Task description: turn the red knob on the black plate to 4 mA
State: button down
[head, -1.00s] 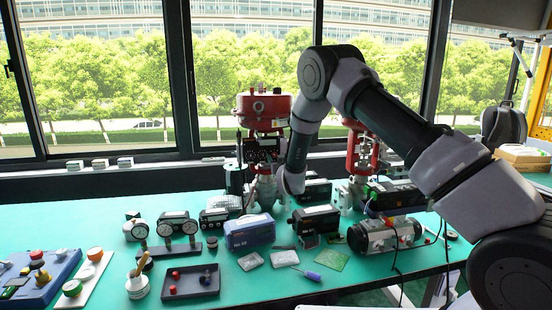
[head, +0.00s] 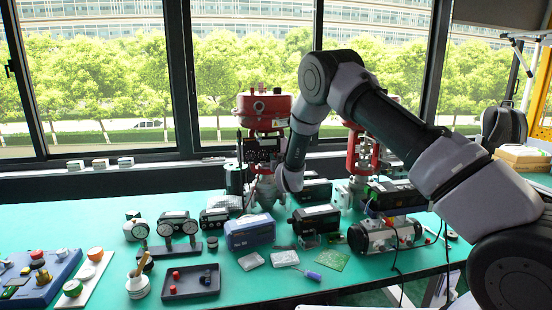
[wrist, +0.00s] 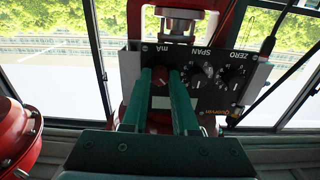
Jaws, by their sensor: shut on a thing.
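The black plate (wrist: 215,65) shows upside down in the wrist view, with the labels ZERO, SPAN and mA and two black dials on its right part. The red knob (wrist: 160,73) is under the mA label, mostly hidden between my fingers. My gripper (wrist: 161,82) is shut on it, one green finger on each side. The pointer and the scale around the knob are hidden, so I cannot read its setting. In the head view the plate (head: 261,146) is on the front of the red-topped valve; my fingers are not clear there.
The red valve actuator (head: 264,107) rises above the plate. A second red valve (head: 362,150) stands to the right, behind my arm. Gauges, a blue box (head: 250,232) and a dark tray (head: 191,283) lie on the green table (head: 110,213).

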jog(key=shift+m, duration=4.3)
jog(key=c, duration=0.7)
grip_release()
jog(key=v, duration=1)
jog(key=shift+s+d, duration=0.1)
jog(key=shift+s, duration=0.3)
